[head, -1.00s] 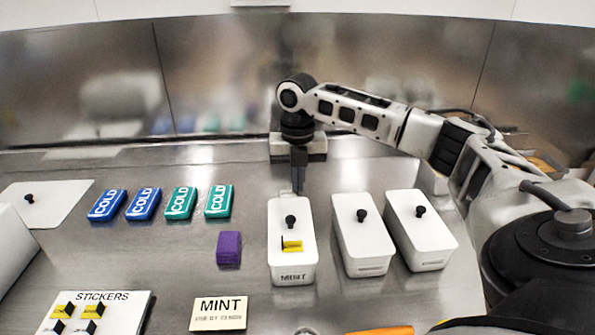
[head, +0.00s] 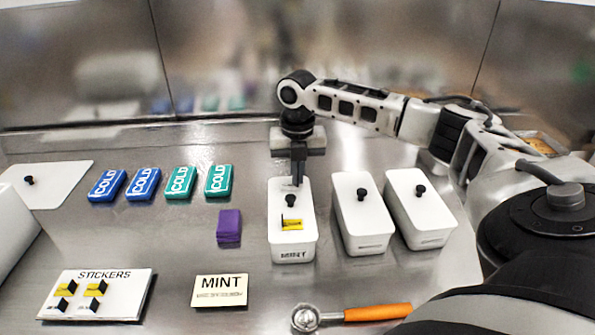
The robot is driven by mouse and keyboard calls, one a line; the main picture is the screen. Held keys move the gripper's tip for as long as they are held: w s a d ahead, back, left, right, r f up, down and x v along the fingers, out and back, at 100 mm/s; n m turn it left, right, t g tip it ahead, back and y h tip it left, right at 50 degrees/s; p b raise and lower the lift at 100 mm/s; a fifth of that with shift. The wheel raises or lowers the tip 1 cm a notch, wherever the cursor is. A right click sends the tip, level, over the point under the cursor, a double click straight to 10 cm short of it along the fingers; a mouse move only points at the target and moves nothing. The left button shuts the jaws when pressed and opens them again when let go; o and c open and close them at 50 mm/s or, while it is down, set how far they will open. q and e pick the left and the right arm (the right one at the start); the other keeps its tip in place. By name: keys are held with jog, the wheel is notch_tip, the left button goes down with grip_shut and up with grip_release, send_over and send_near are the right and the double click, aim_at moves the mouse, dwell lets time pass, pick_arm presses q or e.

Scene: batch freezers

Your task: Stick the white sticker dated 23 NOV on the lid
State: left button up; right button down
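A white tub (head: 292,242) marked MINT stands in the middle with a white lid (head: 278,206) on it. The lid has a black knob (head: 290,201) and a yellow tab (head: 292,224) in front of it. My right gripper (head: 298,183) points down at the back end of this lid, behind the knob; I cannot tell whether it touches or how its fingers stand. A white STICKERS board (head: 125,300) lies at the lower left with several yellow and black pieces on it. Their dates are too small to read, so I cannot pick out 23 NOV. My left gripper is out of view.
Two more lidded white tubs (head: 362,230) (head: 420,225) stand to the right. COLD packs (head: 180,182), a purple block (head: 229,226), a MINT card (head: 220,290) and an orange-handled tool (head: 375,312) lie around. A flat white lid (head: 45,190) lies at the left.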

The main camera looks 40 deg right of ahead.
jog(key=shift+f, duration=0.35)
dwell(0.7)
jog(key=c, duration=1)
grip_release()
jog(key=shift+c, duration=0.2)
jog(key=shift+r, duration=0.1)
jog(key=shift+r, duration=3.4)
